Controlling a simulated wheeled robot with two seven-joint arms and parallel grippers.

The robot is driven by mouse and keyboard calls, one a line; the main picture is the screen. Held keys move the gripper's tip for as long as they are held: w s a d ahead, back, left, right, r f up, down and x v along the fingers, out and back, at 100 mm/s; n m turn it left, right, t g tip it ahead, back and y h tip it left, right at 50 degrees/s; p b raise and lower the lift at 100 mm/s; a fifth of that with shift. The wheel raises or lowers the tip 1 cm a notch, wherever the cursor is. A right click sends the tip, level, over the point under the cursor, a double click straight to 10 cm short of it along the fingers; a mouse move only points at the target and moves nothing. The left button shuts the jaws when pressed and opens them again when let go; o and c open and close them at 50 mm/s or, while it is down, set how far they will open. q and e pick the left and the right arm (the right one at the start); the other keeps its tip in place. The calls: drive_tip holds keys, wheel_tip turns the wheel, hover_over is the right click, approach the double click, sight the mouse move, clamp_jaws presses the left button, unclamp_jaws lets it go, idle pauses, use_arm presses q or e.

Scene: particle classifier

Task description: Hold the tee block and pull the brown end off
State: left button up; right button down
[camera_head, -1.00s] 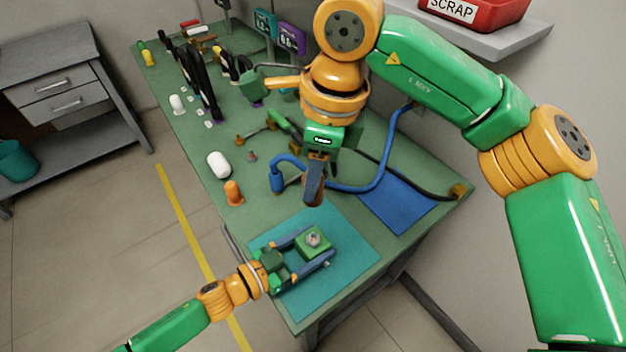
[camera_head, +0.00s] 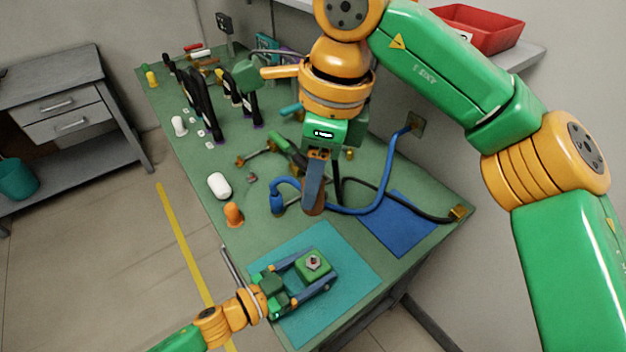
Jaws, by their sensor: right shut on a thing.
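The tee block (camera_head: 319,270) is a green block with a grey metal fitting on top, over the teal mat (camera_head: 352,254) at the bench's near end. My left gripper (camera_head: 314,268) has its two blue fingers apart, one on each side of the block. A gap shows between the block and the lower finger. My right gripper (camera_head: 314,196) points down above the bench, farther back than the block. It is shut on a brown piece, apparently the brown end (camera_head: 321,203), mostly hidden by the finger. The brown piece is apart from the tee block.
An orange cap (camera_head: 233,213) and a white rounded piece (camera_head: 219,186) stand near the bench's left edge. A blue hose (camera_head: 384,180) and a dark cable cross behind my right gripper. A blue mat (camera_head: 398,223) lies right. A red bin (camera_head: 480,30) sits on the shelf.

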use_arm(q)
drive_tip(key=o, duration=0.3)
